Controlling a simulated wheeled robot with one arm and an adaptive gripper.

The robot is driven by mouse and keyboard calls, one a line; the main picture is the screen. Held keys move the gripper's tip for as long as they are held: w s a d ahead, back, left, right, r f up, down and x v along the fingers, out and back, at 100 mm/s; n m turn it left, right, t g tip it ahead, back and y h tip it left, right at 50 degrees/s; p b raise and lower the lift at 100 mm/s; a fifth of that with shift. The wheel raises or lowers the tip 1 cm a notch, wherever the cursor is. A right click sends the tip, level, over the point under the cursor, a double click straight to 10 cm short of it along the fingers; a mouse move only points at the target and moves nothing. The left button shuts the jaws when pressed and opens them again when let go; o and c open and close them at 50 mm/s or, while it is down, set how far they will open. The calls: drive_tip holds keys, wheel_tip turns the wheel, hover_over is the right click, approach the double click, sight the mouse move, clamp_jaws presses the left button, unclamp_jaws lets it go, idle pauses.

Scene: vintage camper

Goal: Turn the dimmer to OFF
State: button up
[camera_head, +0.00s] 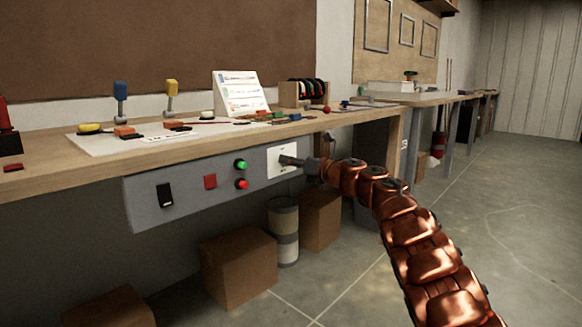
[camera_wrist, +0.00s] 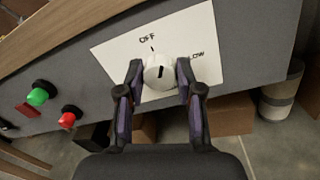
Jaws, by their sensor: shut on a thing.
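The dimmer knob (camera_wrist: 160,73) is a round white dial with a dark pointer line, in the wrist view. It sits on a white plate (camera_wrist: 112,54) marked OFF above the knob and LOW to its right. The dark line on the knob's face is close to upright, below the OFF tick. My gripper (camera_wrist: 160,78) is shut on the knob, with one finger at each side of it. In the head view, my gripper (camera_head: 291,161) reaches the white plate (camera_head: 284,171) at the right end of the grey panel, and hides the knob.
The grey panel (camera_head: 140,207) under the bench edge also carries a black rocker switch (camera_head: 165,195), a red square (camera_head: 210,181), a green button (camera_head: 240,164) and a red button (camera_head: 241,183). Cardboard boxes (camera_head: 238,268) and a canister (camera_head: 284,215) stand below. Floor to the right is open.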

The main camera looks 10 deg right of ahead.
drive_tip(key=n+b, duration=0.1)
drive_tip(key=n, duration=0.5)
drive_tip(key=shift+b, duration=0.35)
idle(0.4)
drive_tip(key=o, duration=1.2)
drive_tip(key=shift+c, duration=0.2)
drive_tip(key=shift+r, duration=0.1)
drive_tip(key=v, duration=1.2)
drive_tip(key=shift+d+r, duration=0.1)
drive_tip(key=shift+r, duration=0.05)
